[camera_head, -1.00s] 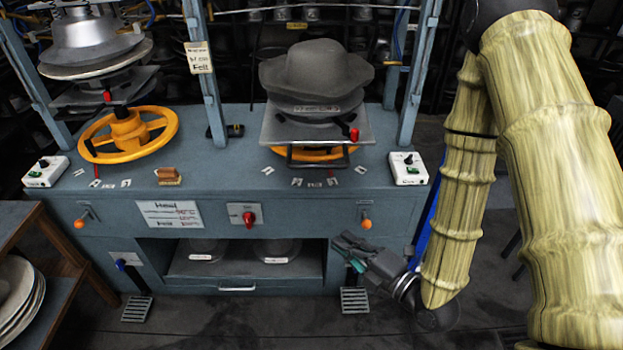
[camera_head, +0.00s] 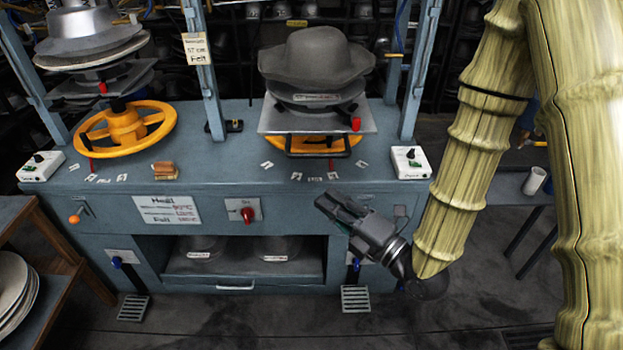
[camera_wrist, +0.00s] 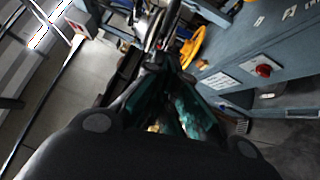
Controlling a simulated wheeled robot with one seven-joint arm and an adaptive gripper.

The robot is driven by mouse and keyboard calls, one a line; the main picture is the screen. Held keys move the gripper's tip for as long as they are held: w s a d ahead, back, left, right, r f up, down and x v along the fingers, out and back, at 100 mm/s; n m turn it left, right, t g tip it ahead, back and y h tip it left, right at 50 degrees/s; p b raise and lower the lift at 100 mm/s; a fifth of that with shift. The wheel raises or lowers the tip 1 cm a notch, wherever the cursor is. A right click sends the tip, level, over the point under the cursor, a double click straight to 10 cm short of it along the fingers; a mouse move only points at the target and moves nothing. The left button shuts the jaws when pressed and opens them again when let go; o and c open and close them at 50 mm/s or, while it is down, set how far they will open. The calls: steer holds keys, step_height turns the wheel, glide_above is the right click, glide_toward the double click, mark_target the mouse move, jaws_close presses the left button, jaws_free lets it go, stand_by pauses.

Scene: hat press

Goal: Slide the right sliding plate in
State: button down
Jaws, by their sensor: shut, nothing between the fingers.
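The right sliding plate (camera_head: 272,122) is a flat grey square plate on the right press. It carries a dark grey felt hat (camera_head: 316,55) and has a dark bar handle (camera_head: 318,152) along its front and a red knob (camera_head: 355,124). My gripper (camera_head: 326,203) is shut and empty. In the head view it appears in front of the bench's front face, below and apart from the plate's handle. In the wrist view my gripper (camera_wrist: 158,62) points toward the bench; the plate cannot be made out clearly there.
A yellow handwheel (camera_head: 125,128) is under the left press. A white control box (camera_head: 410,162) sits at the bench's right corner. A blue upright post (camera_head: 418,75) stands right of the plate. A red switch (camera_head: 247,215) is on the bench front. Open floor lies in front.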

steer(key=w+a+r, duration=0.1)
steer(key=w+a, duration=0.3)
steer(key=w, duration=0.4)
steer(key=shift+r, duration=0.3)
stand_by(0.3)
steer(key=shift+b, duration=0.3)
